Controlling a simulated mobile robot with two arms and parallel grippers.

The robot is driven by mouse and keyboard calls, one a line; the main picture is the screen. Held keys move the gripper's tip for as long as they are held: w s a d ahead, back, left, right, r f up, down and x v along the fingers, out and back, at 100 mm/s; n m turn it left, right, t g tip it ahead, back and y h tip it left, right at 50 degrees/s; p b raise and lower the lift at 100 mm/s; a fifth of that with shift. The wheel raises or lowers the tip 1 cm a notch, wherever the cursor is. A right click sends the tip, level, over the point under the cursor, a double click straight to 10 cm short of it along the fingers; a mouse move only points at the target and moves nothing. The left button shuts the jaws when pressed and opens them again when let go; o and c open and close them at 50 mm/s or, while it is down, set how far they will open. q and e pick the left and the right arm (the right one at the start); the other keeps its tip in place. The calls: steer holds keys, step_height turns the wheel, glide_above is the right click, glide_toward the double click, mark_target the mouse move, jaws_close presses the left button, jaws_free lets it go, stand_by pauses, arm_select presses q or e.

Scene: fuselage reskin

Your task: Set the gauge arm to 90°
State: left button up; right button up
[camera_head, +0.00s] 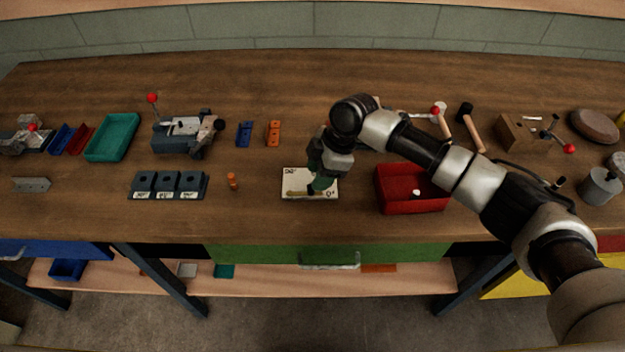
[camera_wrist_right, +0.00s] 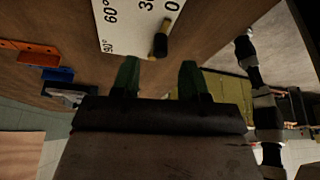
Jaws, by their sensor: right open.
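The gauge is a white plate (camera_head: 296,178) on the table in front of me, with its angle marks partly hidden by my right gripper. In the right wrist view the plate (camera_wrist_right: 125,25) shows 90°, 60°, 30 and 0 marks. Its gauge arm (camera_wrist_right: 162,37), with a black end and a brass-coloured end, lies on the 0 side, well away from the 90° mark. My right gripper (camera_head: 319,187) is over the plate, pointing down. My left gripper is not in view.
A red bin (camera_head: 412,204) stands right of the gauge. A small orange peg (camera_head: 232,181) and a dark block with three sockets (camera_head: 168,185) are to the left. Orange (camera_head: 273,133) and blue (camera_head: 244,133) blocks lie behind. The table between them is mostly clear.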

steer(key=shift+x, duration=1.9)
jaws_close()
